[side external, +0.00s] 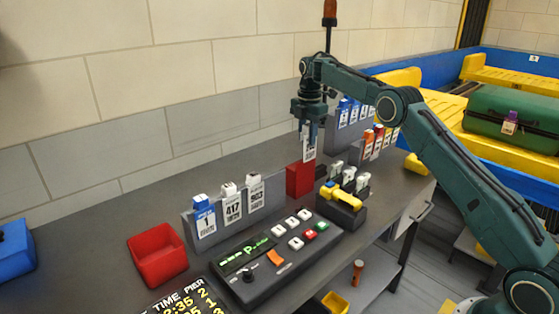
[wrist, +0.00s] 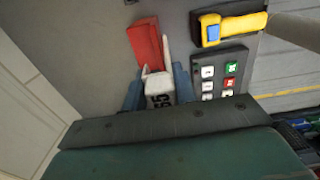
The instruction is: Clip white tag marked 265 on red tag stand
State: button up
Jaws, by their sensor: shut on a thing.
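The red tag stand (side external: 299,181) is an upright red block on the grey bench. It also shows in the wrist view (wrist: 145,42). My gripper (side external: 309,128) points down above the stand and is shut on a white tag (side external: 309,150). In the wrist view my gripper (wrist: 160,88) has a blue finger on each side of the white tag (wrist: 159,84). Dark digits show on it, only partly readable. White prongs of the tag reach toward the red stand's near end. I cannot tell whether they touch it.
A grey rack (side external: 230,228) holds a blue tag 1 and white tags 417 and 903. A yellow handheld device (side external: 343,195) sits right of the red stand. A button console (side external: 275,262) and red bin (side external: 157,254) are in front. More tag racks stand behind.

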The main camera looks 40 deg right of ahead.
aim_at(308, 125)
jog(key=shift+f, duration=4.05)
jog(key=o, duration=1)
jog(key=shift+f, duration=0.1)
jog(key=shift+o, duration=0.2)
notch_tip(308, 125, up, 11)
jog(key=shift+r, duration=0.5)
jog(key=shift+s+r, duration=0.1)
jog(key=shift+r, duration=0.05)
